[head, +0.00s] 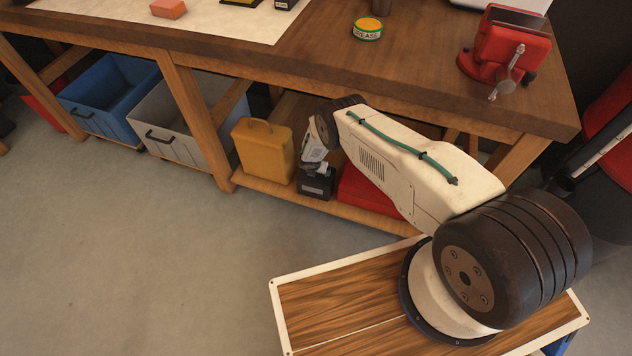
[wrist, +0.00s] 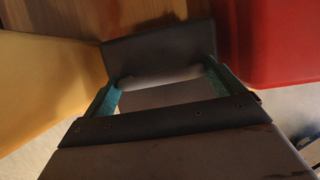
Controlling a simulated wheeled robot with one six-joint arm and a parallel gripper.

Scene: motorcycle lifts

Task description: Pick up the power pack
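The power pack looks like the dark box (head: 317,186) on the bench's lower shelf, between a yellow can and a red case. My gripper (head: 314,168) is right above it in the head view, pointing down. In the wrist view, the green-padded fingers of my gripper (wrist: 158,72) stand wide apart. The dark box (wrist: 158,45) shows at and just beyond the fingertips, with a pale rounded bar across the gap. The fingers look open; whether they touch the box is unclear. Its lower part is hidden.
The yellow can (head: 263,150) stands close on the left, and the red case (head: 370,193) close on the right. The workbench top (head: 300,45) overhangs the shelf. A bench leg (head: 197,120) and grey bin (head: 185,115) are further left. The floor in front is clear.

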